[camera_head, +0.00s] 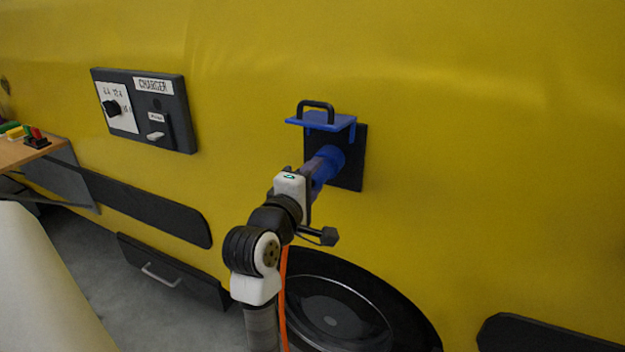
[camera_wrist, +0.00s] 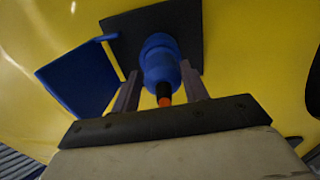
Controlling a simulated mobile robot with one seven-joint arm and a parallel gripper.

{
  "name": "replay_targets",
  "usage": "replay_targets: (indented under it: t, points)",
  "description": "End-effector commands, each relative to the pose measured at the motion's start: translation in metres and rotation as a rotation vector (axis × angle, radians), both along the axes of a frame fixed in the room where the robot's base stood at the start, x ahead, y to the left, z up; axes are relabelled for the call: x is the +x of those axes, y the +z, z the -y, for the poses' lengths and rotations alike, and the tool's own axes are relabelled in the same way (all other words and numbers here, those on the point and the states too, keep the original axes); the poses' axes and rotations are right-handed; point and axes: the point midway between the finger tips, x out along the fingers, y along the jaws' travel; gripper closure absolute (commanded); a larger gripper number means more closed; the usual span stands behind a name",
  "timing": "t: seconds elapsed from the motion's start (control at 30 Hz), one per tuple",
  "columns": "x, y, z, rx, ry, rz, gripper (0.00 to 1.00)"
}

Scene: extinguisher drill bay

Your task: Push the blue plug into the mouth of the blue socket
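The blue socket (camera_head: 336,155) sits on a dark square plate on the yellow vehicle side, with its blue lid (camera_head: 322,121) raised above it. My gripper (camera_head: 310,188) is right in front of the socket and pointed at it. In the wrist view, the blue plug (camera_wrist: 163,76) is between the two fingers of my gripper (camera_wrist: 160,78), and its rear end is black and orange. The plug lines up roughly with the socket (camera_wrist: 158,44) behind it. The plug's front end is hidden, so I cannot tell how deep it sits in the mouth.
The raised lid also shows at the left in the wrist view (camera_wrist: 80,77). A charger panel (camera_head: 146,110) is on the vehicle side to the left. A wheel (camera_head: 340,310) is below. A wooden table (camera_head: 20,152) with small coloured things is at the far left.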

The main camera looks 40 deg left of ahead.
Motion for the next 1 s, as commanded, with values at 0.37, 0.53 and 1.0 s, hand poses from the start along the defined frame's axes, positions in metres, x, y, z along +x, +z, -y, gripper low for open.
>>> replay_targets:
  t: [0.37,0.53,1.0]
  points:
    - [0.0,-0.001,0.0,-0.002,0.0,-0.003,0.37]
    - [-0.01,-0.002,0.001,0.0,0.003,-0.002,0.37]
    - [-0.106,-0.002,0.024,0.001,0.005,0.001,0.37]
